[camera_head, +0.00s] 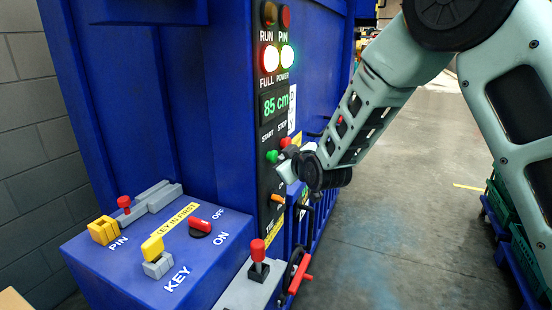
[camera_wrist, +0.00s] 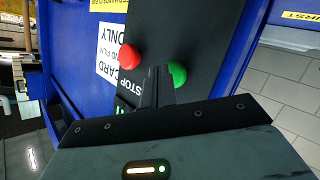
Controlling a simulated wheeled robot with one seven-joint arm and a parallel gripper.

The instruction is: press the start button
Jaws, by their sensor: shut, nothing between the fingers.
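The green start button (camera_head: 272,156) sits on the dark control panel of the blue machine, under the START label. It also shows in the wrist view (camera_wrist: 178,74), just right of my gripper's fingertips. The red stop button (camera_head: 285,142) is beside it, and in the wrist view the stop button (camera_wrist: 128,57) lies left of the fingertips. My gripper (camera_wrist: 160,72) is shut and empty, its tips pointing at the panel between the two buttons, closer to the green one. In the head view my gripper (camera_head: 285,170) is close by the panel. I cannot tell whether it touches the button.
A display (camera_head: 275,103) reads 85 cm, with lit FULL (camera_head: 269,58) and POWER (camera_head: 287,57) lamps above. An orange switch (camera_head: 278,198) sits below the buttons. A blue ledge (camera_head: 130,262) holds the key and pin parts. A red-topped lever (camera_head: 258,252) stands at the front. Open floor lies right.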

